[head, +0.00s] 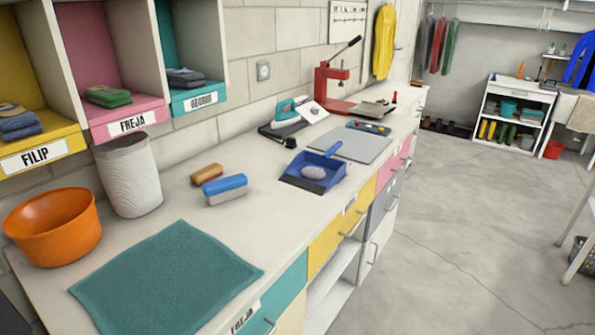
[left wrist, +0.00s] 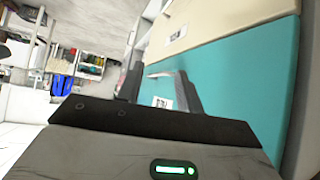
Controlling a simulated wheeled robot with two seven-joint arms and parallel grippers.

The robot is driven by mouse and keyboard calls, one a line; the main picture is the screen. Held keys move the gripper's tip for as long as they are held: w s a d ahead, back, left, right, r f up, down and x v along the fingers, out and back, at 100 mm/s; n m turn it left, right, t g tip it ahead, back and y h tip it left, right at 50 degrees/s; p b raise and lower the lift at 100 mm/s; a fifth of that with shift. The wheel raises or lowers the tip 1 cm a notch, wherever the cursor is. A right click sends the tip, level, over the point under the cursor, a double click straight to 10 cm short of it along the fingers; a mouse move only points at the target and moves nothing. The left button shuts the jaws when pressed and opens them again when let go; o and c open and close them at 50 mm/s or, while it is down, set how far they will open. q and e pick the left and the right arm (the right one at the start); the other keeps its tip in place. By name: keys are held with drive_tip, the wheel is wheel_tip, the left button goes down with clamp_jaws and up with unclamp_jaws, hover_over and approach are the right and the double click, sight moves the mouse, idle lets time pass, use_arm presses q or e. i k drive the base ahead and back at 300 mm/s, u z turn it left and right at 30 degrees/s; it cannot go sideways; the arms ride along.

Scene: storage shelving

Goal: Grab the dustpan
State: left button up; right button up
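The blue dustpan (head: 325,184) lies on the white counter, near its front edge, with its handle pointing toward the back right. A grey rounded lump sits in its pan. A blue-backed brush (head: 226,188) lies to its left on the counter. Neither gripper shows in the head view. In the left wrist view my left gripper (left wrist: 160,86) has its two dark fingers apart with nothing held between them. It faces the teal drawer front (left wrist: 240,75), and the dustpan is not visible there. My right gripper is not in view.
A teal towel (head: 167,282), an orange bowl (head: 54,228) and a white ribbed bin (head: 129,178) occupy the counter's near end. A grey mat (head: 350,146), an iron (head: 289,112) and a red press (head: 332,84) stand beyond the dustpan.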

sight(315, 173)
drive_tip(key=z, duration=1.65)
drive_tip(key=i, duration=2.75)
drive_tip(key=u, duration=3.85)
